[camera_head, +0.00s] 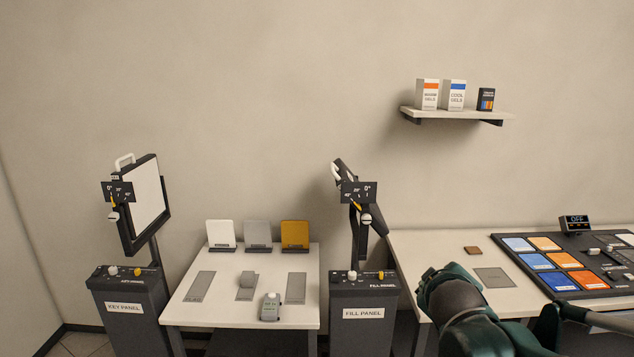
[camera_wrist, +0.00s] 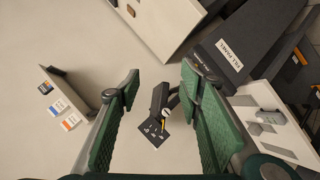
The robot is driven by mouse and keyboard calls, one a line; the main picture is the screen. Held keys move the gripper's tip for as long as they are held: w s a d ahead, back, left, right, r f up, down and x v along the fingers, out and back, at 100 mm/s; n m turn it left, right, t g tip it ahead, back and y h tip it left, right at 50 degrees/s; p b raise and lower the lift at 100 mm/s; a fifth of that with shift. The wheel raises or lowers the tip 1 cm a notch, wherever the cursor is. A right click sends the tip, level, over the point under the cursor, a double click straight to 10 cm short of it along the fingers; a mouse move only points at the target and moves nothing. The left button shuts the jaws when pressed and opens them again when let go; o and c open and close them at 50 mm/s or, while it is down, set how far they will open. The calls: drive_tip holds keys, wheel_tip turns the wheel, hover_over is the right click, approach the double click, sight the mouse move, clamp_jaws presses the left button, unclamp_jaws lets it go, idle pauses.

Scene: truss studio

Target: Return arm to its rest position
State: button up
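My arm (camera_head: 462,312), dark green and black, reaches in at the lower right of the head view, over the front of the right-hand table (camera_head: 425,252). Which part of my gripper shows there is hard to tell. In the wrist view my gripper (camera_wrist: 160,82) has its two green-padded fingers wide apart, with nothing held between them. Beyond the gap, apart from the fingers as far as I can tell, is the dark angle plate (camera_wrist: 155,130) of the fill panel stand.
The FILL PANEL stand (camera_head: 364,300) is left of my arm. The KEY PANEL stand (camera_head: 125,310) and a white table (camera_head: 225,305) with three upright cards are farther left. A wall shelf (camera_head: 455,114) holds three boxes. A black tray (camera_head: 585,290) with colored tiles lies at right.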

drive_tip(key=s+a+f+m+g+y, duration=0.1)
drive_tip(key=s+a+f+m, duration=0.1)
drive_tip(key=s, duration=0.4)
drive_tip(key=s+a+f+m+g+y, duration=0.1)
drive_tip(key=s+a+f+m, duration=0.1)
drive_tip(key=s, duration=0.5)
drive_tip(key=s+a+f+m+g+y, duration=0.2)
drive_tip(key=s+a+f+m, duration=0.1)
drive_tip(key=s, duration=0.4)
drive_tip(key=shift+s+a, duration=0.25)
drive_tip(key=shift+a, duration=0.2)
drive_tip(key=shift+f, duration=0.1)
idle(1.0)
